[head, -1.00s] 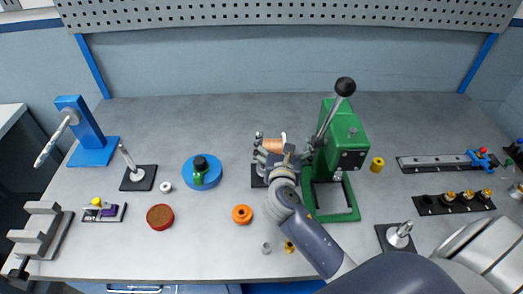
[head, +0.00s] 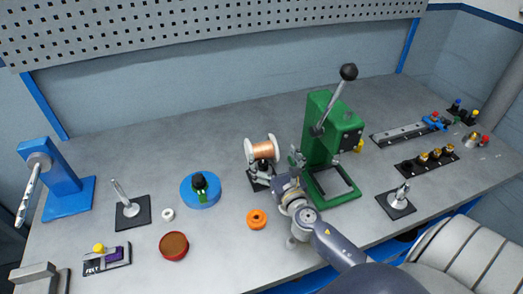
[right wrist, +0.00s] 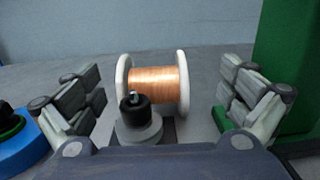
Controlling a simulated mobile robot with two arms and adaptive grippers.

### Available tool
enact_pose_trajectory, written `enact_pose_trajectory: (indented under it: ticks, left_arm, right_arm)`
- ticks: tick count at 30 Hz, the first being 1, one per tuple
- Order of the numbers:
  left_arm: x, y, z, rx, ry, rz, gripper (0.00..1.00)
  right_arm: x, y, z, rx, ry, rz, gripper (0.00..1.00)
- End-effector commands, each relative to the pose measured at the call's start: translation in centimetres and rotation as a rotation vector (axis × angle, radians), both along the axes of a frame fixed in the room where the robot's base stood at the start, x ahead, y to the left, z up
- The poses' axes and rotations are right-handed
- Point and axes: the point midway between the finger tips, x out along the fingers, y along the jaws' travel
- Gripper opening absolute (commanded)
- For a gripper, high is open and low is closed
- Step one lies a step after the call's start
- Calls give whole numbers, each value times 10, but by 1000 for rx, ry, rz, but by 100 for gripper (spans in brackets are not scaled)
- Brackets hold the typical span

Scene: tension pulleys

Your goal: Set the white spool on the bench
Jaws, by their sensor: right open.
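The white spool (head: 263,147), wound with copper wire between two white flanges, rests on its side at mid-bench (head: 225,150), by a small black-based stand (head: 258,186). In the right wrist view the spool (right wrist: 153,84) lies beyond the stand's black knob (right wrist: 134,111), with the flanges clear of both fingers. My right gripper (head: 278,168) is open and empty on the near side of the spool; in its wrist view the fingers (right wrist: 160,88) are spread wide to either side. Whether the spool touches the stand is hidden.
A green press (head: 320,150) with a lever stands close right of my gripper. An orange ring (head: 256,219) lies nearer. The bench behind the spool is clear.

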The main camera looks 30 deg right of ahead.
Motion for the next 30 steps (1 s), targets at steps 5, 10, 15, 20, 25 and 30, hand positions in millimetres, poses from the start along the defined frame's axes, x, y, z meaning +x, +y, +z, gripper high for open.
enact_pose_trajectory:
  ticks: [5, 10, 15, 20, 25, 30]
  left_arm:
    - [1, 2, 3, 2, 0, 1, 0]
    - [4, 13, 9, 16, -5, 3, 0]
    - [5, 18, 12, 21, -6, 6, 0]
    - [7, 18, 12, 20, -8, 6, 0]
    - [7, 15, 12, 18, -9, 7, 0]
    - [7, 11, 12, 12, -9, 5, 0]
  right_arm:
    - [12, -2, 1, 2, -1, 0, 98]
    - [33, -3, 2, 2, -3, -1, 98]
    - [55, -7, -1, 1, 0, -1, 98]
    - [62, -8, -2, 1, 1, -1, 98]
    - [61, -8, -2, 1, 1, 0, 98]
    - [61, -8, -2, 1, 1, 0, 62]
